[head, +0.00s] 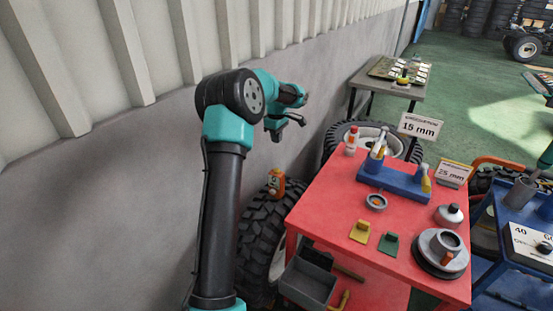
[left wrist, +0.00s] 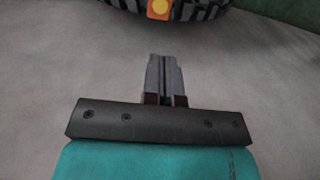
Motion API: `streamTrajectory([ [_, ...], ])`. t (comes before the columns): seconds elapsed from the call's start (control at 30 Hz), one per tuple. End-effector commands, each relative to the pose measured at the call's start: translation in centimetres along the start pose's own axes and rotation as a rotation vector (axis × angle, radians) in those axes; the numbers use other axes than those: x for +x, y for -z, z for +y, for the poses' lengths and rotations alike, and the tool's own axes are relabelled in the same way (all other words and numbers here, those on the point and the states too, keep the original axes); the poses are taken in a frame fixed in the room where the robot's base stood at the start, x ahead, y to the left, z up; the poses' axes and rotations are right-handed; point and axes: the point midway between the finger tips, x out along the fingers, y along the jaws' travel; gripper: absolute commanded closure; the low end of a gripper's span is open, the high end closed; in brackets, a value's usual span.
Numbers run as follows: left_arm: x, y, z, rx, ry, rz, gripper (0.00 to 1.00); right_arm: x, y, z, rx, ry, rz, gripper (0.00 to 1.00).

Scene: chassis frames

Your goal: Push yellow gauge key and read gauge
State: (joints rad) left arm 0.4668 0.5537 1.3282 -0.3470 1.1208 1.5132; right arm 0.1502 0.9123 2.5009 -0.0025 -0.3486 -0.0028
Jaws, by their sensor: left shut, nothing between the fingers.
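A small yellow block with a raised tab (head: 360,231), which looks like the yellow key, lies near the front left of the red tabletop (head: 325,205). A similar green block (head: 389,244) lies just right of it. My left gripper (head: 303,121) is raised in front of the grey wall, to the left of the red table and well apart from both blocks. In the left wrist view its fingers (left wrist: 165,75) are together with nothing between them. My right gripper does not show.
A blue rack with bottles (head: 392,180), a small ring-shaped dish (head: 376,201) and grey round parts (head: 440,252) occupy the red table. A tyre (head: 257,235) with an orange object (head: 276,182) stands to its left. A blue cart with a 40–60 scale panel (head: 530,246) is at right.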

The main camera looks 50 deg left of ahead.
Motion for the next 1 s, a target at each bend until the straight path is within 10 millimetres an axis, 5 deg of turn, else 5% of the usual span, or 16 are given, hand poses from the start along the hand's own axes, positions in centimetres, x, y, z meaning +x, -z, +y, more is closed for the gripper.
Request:
streamTrajectory([
  [1.0,13.6,0.0,0.0,0.002,0.001,-0.001,1.00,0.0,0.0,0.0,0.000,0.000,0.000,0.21],
])
